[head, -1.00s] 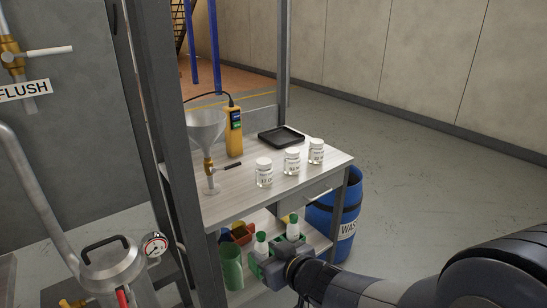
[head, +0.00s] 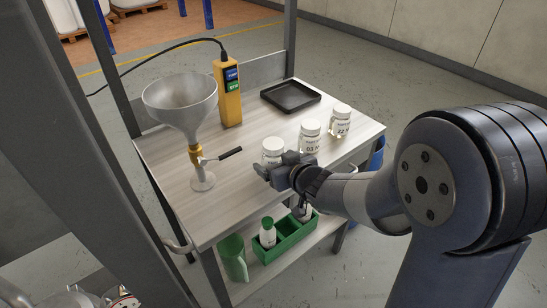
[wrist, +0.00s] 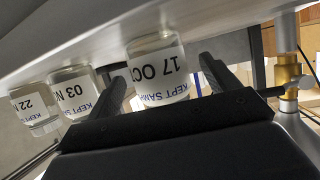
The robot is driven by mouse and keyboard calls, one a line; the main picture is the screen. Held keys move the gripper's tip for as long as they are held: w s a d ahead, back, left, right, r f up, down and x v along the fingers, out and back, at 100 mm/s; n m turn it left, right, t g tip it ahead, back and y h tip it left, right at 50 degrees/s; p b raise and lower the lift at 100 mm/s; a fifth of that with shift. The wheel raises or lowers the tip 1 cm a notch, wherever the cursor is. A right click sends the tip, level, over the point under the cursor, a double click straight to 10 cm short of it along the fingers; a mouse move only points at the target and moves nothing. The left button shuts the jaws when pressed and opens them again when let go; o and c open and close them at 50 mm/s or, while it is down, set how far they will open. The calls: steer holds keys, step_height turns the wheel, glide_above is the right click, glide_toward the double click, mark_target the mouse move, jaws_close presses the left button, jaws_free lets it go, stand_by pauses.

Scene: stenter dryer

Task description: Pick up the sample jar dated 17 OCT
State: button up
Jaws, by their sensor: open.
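The sample jar labelled 17 OCT (wrist: 157,68) shows upside down in the wrist view, with a clear body and a white label reading KEPT SAMPLE. In the head view it is the leftmost jar (head: 272,147) of three on the bench, its lower part hidden by my gripper (head: 271,171). In the wrist view my gripper (wrist: 163,84) is open, with one dark finger on each side of this jar. I cannot tell whether the fingers touch it. The jar stands upright on the bench.
Beside it stand the 03 N jar (head: 310,134) and the 22 jar (head: 340,119). A funnel with a valve (head: 180,100), a yellow handset (head: 229,94) and a black tray (head: 290,96) share the bench (head: 240,195). A green caddy (head: 285,243) is on the lower shelf.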

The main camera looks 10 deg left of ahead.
steer(key=shift+x, duration=1.25)
steer(key=shift+c, duration=0.3)
steer(key=c, duration=1.2)
